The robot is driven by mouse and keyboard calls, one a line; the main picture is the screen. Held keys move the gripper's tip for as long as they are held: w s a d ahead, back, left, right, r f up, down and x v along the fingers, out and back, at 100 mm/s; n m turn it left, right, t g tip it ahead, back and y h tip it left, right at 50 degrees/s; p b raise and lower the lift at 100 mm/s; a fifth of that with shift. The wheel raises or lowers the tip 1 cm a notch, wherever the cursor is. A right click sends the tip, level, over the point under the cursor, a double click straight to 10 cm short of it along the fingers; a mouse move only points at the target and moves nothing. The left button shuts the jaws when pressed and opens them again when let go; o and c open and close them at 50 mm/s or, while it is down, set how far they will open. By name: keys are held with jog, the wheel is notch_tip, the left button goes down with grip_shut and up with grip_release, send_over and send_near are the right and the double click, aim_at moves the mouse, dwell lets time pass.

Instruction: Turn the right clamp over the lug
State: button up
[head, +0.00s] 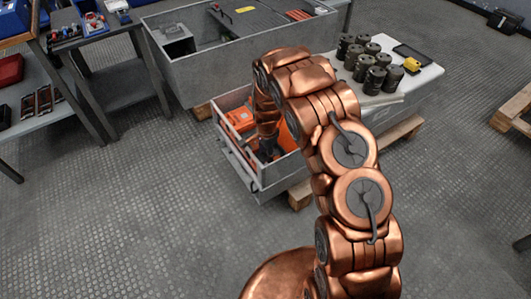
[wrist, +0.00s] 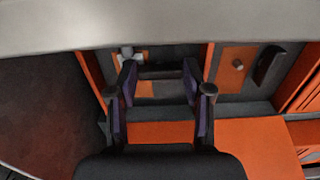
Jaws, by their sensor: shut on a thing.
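My gripper (head: 268,153) reaches down into the grey open box (head: 254,185), among orange parts. In the wrist view my gripper (wrist: 160,82) has its two purple-padded fingers on either side of a dark bar (wrist: 160,71), which appears to be a clamp, and is shut on it. To the right, an orange plate (wrist: 232,82) carries a small round stud. Beside that plate is another dark, rounded, clamp-like piece (wrist: 269,64). A small light grey part (wrist: 127,53) shows behind the left finger. I cannot make out the lug for certain. In the head view my arm hides the clamps.
A grey wall edge (wrist: 160,22) crosses the top of the wrist view, close to the fingers. Behind the box stands a larger grey cabinet (head: 215,73). Several dark cylinders (head: 370,70) stand on a white top (head: 420,82). The floor in front is clear.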

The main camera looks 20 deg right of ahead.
jog(key=o, duration=1)
jog(key=shift+d+f, duration=0.15)
jog(key=shift+d, duration=0.25)
jog(key=shift+c, duration=0.2)
jog(key=shift+o, duration=1)
jog(key=shift+a, duration=0.1)
jog(key=shift+a, duration=0.15)
jog(key=shift+w+r, duration=0.1)
jog(key=shift+r, duration=0.1)
notch_tip(320, 180, up, 7)
jog(key=shift+f, duration=0.1)
jog(key=shift+r, duration=0.5)
